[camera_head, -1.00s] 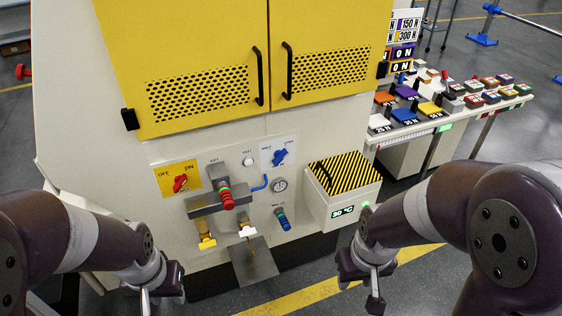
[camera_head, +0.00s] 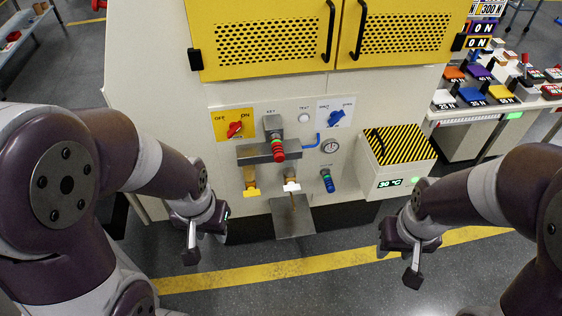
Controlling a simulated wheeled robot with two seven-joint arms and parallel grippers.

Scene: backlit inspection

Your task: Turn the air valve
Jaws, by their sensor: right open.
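A blue rotary handle (camera_head: 336,118) sits on a white plate on the machine's front, upper right of the panel; its label is too small to read surely, but it may be the air valve. A blue pipe (camera_head: 311,143) and a round gauge (camera_head: 330,148) are just below it. A blue-banded knob (camera_head: 327,182) sticks out lower down. My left gripper (camera_head: 204,248) hangs low in front of the machine, left of the panel, apart from it; its jaw gap is unclear. My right gripper (camera_head: 398,266) is open and empty, low and right of the panel.
A red OFF/ON switch (camera_head: 235,130) is on a yellow plate. A red-ringed knob (camera_head: 279,152) and yellow-handled (camera_head: 251,187) and white-handled (camera_head: 291,184) taps stick out. A striped box (camera_head: 402,148) juts out at right. Yellow doors (camera_head: 275,35) are above.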

